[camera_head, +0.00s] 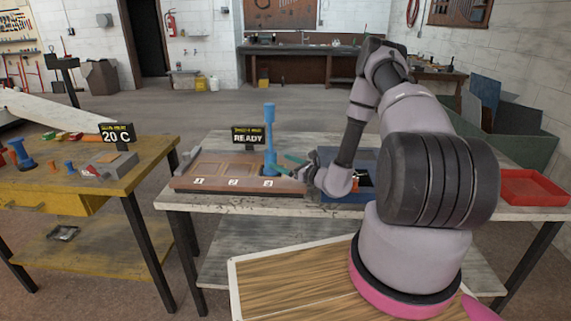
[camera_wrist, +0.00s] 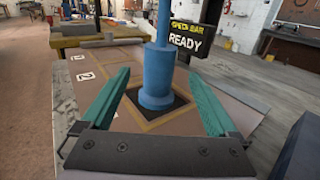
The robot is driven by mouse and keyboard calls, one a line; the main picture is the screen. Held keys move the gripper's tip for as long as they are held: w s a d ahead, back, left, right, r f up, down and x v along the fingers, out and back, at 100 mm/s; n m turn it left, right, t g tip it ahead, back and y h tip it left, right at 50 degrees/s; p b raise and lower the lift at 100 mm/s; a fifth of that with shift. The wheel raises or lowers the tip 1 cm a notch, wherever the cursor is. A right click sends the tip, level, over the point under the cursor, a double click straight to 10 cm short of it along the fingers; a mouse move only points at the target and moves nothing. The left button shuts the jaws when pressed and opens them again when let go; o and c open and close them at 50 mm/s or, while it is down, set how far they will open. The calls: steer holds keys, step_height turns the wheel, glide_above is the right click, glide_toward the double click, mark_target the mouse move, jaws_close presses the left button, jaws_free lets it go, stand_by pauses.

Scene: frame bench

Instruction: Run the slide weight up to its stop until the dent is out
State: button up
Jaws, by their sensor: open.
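The blue slide hammer (camera_head: 270,140) stands upright on the brown panel (camera_head: 225,170) on the middle bench, near the mark 3. In the wrist view its thick blue weight (camera_wrist: 158,68) sits around a thinner rod (camera_wrist: 164,22), above a round blue foot (camera_wrist: 156,97) on a dark square patch. My gripper (camera_head: 292,160) is just right of the tool in the head view. In the wrist view my gripper's two green fingers (camera_wrist: 160,100) are spread, one each side of the tool, with gaps on both sides. The dent itself cannot be made out.
A black sign reading READY (camera_head: 248,136) stands behind the panel. A blue bin (camera_head: 345,190) lies under my arm, and a red tray (camera_head: 535,187) is at the bench's right end. A yellow-topped bench (camera_head: 90,178) with small tools and a 20 C sign stands left.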

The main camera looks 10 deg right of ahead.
steer(key=x, duration=0.9)
steer(key=shift+w+a, duration=0.2)
